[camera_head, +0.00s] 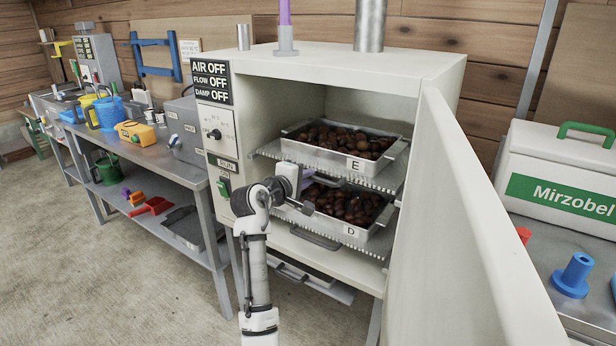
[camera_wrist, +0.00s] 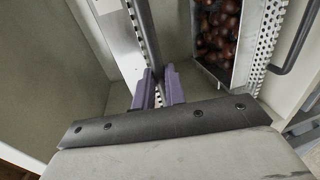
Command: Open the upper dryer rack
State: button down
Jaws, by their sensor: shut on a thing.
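The dryer (camera_head: 318,62) stands open, its door (camera_head: 480,220) swung out to the right. The upper rack (camera_head: 385,184) is a perforated metal shelf carrying tray E (camera_head: 392,157), full of chestnuts. The lower rack (camera_head: 345,247) carries tray D (camera_head: 375,238), also with chestnuts. My gripper (camera_head: 303,193) is at the front of the upper rack, left of centre. In the wrist view, my gripper's purple fingers (camera_wrist: 158,88) are shut on a grey bar (camera_wrist: 147,35), which looks like the upper rack's handle.
The lower rack's handle (camera_head: 315,239) juts out below my gripper. The door bounds the room on the right. A workbench (camera_head: 120,150) with tools stands left, and a white Mirzobel box (camera_head: 560,180) stands on a bench at right. The floor at front left is clear.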

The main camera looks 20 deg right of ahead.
jog(key=f+p+v, duration=0.2)
jog(key=p+v, duration=0.1)
jog(key=v, duration=0.9)
jog(key=a+f+p+v, duration=0.1)
jog(key=f+p+v, duration=0.2)
jog(key=v, duration=1)
jog(key=shift+s+a+f+p, duration=0.2)
jog(key=shift+s+a+p, duration=0.05)
jog(key=shift+s+p, duration=0.35)
jog(key=shift+w, duration=0.1)
jog(key=c, duration=1.5)
grip_release()
jog(key=shift+o, duration=0.2)
jog(key=b+v, duration=0.1)
jog(key=v, duration=1.3)
jog(key=shift+b, duration=0.35)
jog(key=shift+w, duration=0.1)
